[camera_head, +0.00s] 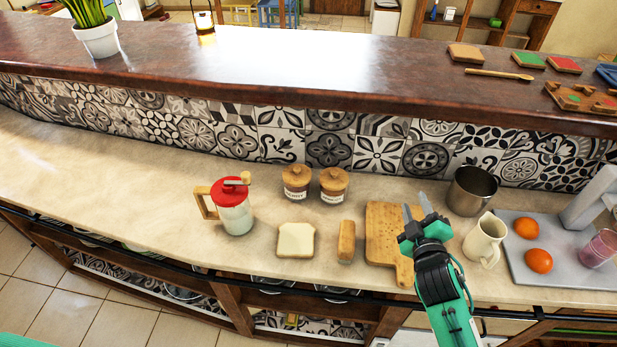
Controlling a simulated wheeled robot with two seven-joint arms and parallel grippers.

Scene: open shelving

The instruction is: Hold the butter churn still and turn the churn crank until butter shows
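The butter churn (235,214) stands upright on the pale counter, left of centre. It has a clear jar with pale contents, a red lid, and a wooden handle on its left side. The churn crank (238,181) sits on top of the red lid. My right gripper (417,212) is over the cutting board, well to the right of the churn. Its two grey fingers are apart, with nothing seen between them. My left gripper is not in view; only a bit of green shows at the lower left corner.
A bread slice (295,240), a wooden butter-dish-like block (346,241) and a cutting board (384,222) lie right of the churn. Two lidded jars (333,187) stand behind. A metal pot (472,190), cream pitcher (484,240) and grey tray (515,262) are farther right. The counter left of the churn is clear.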

